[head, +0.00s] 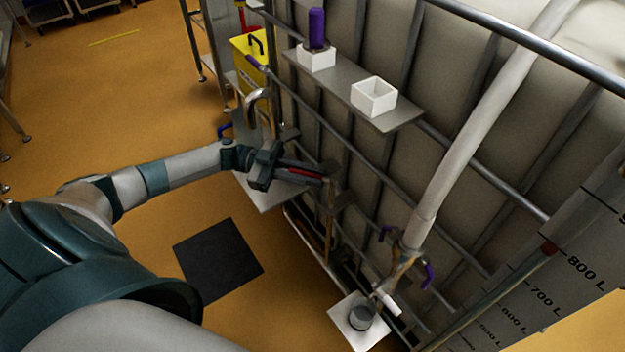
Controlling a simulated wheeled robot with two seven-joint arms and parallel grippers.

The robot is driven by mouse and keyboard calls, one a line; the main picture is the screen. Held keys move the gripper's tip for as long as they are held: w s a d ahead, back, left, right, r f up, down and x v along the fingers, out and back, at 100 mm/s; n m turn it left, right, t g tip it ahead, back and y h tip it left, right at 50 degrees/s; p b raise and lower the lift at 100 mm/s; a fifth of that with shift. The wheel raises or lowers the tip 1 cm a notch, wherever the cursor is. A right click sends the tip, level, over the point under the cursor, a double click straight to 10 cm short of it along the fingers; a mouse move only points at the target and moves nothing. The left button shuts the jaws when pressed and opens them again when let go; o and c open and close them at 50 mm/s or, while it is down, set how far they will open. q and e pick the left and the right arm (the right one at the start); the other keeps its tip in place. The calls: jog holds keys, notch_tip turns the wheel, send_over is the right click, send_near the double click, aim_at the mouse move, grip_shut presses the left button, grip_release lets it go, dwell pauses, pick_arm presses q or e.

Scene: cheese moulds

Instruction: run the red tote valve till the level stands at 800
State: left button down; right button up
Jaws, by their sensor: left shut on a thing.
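My left gripper (322,178) is at the side of the caged tote, shut on a red lever (303,172). The lever lies along the gripper and is partly hidden by it, and the valve body is dark and hard to make out. The level scale (543,310) stands on the right of the cage with marks such as 700 L and 800 L (587,266). A small red marker (549,247) shows at the scale's edge, close to the 800 L tick. The liquid level itself is hard to tell. My right gripper is not in view.
A grey shelf (398,119) on the cage holds a purple cylinder (317,28) in a white holder and an empty white box (373,95). Lower down are a purple-handled valve (428,275) and a cup (361,318) on a white plate. A dark mat (218,261) lies on open floor.

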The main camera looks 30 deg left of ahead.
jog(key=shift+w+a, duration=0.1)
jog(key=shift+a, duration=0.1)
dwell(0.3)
pick_arm(q)
jog(key=c, duration=1.7)
grip_release()
jog(key=shift+c, duration=0.2)
jog(key=shift+a, duration=0.1)
